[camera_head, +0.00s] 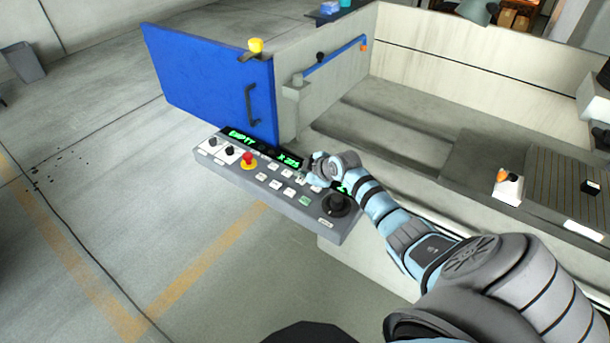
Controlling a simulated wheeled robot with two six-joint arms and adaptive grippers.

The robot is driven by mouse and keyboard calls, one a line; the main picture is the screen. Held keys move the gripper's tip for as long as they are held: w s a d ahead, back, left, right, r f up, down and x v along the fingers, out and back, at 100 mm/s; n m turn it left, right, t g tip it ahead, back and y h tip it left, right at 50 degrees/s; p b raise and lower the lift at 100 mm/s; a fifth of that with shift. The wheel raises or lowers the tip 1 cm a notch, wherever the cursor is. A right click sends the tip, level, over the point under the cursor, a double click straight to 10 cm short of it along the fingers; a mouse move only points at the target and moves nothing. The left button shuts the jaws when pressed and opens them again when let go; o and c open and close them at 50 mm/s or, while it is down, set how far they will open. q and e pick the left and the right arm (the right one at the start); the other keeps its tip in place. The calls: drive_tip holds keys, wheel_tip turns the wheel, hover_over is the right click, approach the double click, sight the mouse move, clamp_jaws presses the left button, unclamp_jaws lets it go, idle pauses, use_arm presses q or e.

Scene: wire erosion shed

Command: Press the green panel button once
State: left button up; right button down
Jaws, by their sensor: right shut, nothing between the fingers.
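My right gripper (303,178) is shut and empty over the panel's rear right part, behind the green button in the picture. It looks apart from the green button; whether it touches another key is unclear. My left gripper is out of view.
An open blue door (215,80) with a black handle stands behind the panel. The pale machine tub (460,60) extends to the right, with a small white box with an orange top (508,187) on its ledge. Green display text includes "EMPTY".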

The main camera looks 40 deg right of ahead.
sight(303, 202)
drive_tip(key=shift+f, duration=0.1)
wheel_tip(303, 202, down, 9)
drive_tip(key=b, duration=0.8)
idle(0.9)
drive_tip(key=shift+f+b, duration=0.3)
drive_tip(key=shift+b, duration=0.1)
drive_tip(key=shift+f+b, duration=0.35)
idle(0.5)
idle(0.4)
drive_tip(key=shift+r+p, duration=0.75)
drive_tip(key=shift+r, duration=0.1)
